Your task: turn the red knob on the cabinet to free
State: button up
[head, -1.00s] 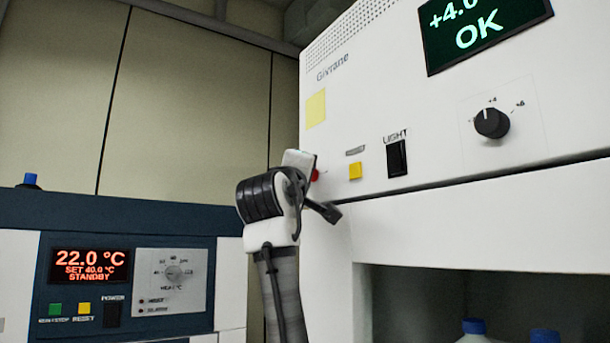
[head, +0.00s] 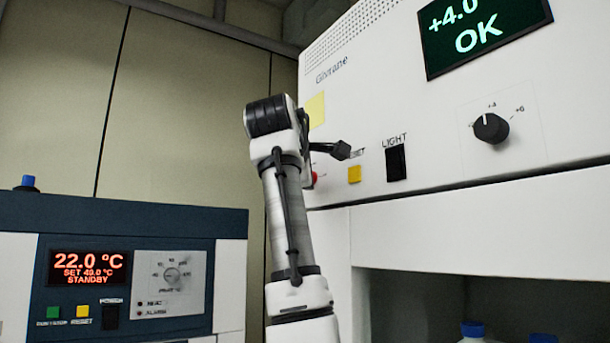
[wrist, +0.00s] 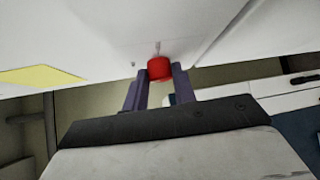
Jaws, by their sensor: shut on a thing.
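The red knob (wrist: 159,68) sticks out of the white cabinet front in the wrist view, near a corner edge of the cabinet. My gripper (wrist: 160,76) is shut on it, with one dark finger on each side. In the head view only a small bit of the red knob (head: 314,178) shows, beside my arm at the left edge of the white cabinet (head: 450,225). My arm hides the rest of the knob and the fingers there. The marks around the knob are too small to read.
A yellow note (head: 316,108), a yellow button (head: 355,174), a black LIGHT switch (head: 396,163) and a black dial (head: 491,128) are on the cabinet front. Its green display (head: 484,34) reads +4.0 OK. A blue unit (head: 140,245) stands at left.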

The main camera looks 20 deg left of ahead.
dwell(0.5)
jog(key=o, duration=1)
jog(key=s+d+r, duration=0.1)
jog(key=s+r, duration=0.1)
jog(key=s, duration=1.1)
jog(key=shift+s+d, duration=0.25)
